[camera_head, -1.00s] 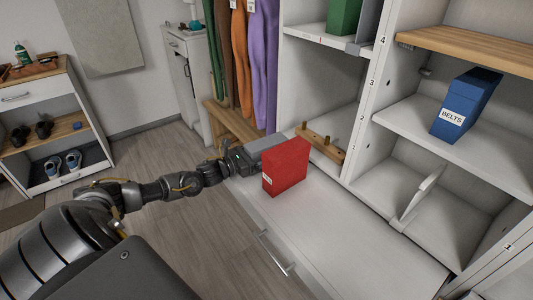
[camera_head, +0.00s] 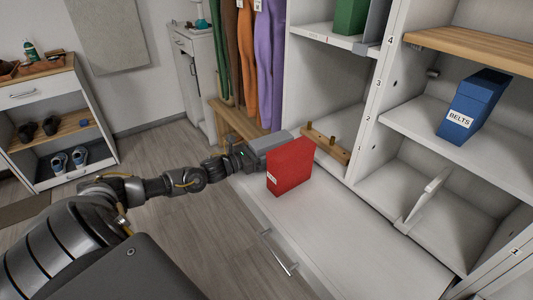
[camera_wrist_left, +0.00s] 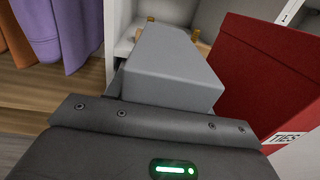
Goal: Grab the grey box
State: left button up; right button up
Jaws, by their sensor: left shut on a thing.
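The grey box (camera_wrist_left: 175,68) lies in front of my left gripper in the left wrist view, its near end at the gripper. In the head view the grey box (camera_head: 266,146) shows partly behind the red box. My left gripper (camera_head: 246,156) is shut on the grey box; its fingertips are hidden. The red box (camera_head: 290,167), labelled TIES, stands upright just right of the grey box, over the white drawer-unit top. In the left wrist view the red box (camera_wrist_left: 265,75) fills the right side. My right gripper is not in view.
A wooden peg rail (camera_head: 326,145) lies behind the boxes in a cubby. A blue BELTS box (camera_head: 472,105) and a green box (camera_head: 350,16) stand on shelves. Trousers (camera_head: 268,65) hang at the back. The white top (camera_head: 345,230) is clear at front right.

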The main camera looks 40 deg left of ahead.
aim_at(251, 142)
pick_arm(q)
jog(key=s+a+r, duration=0.1)
jog(key=r, duration=0.1)
jog(key=s+a+r, duration=0.1)
jog(key=r, duration=0.2)
jog(key=s+a+r, duration=0.1)
jog(key=r, duration=0.1)
jog(key=shift+s+a+r, duration=0.2)
jog(key=shift+s+r, duration=0.05)
jog(key=shift+r, duration=0.05)
jog(key=s+a+r+p, duration=0.2)
jog(key=s+a+r, duration=0.2)
jog(key=s+a, duration=0.2)
jog(key=shift+s+a+r, duration=0.15)
jog(key=shift+s+r, duration=0.1)
jog(key=shift+s, duration=0.05)
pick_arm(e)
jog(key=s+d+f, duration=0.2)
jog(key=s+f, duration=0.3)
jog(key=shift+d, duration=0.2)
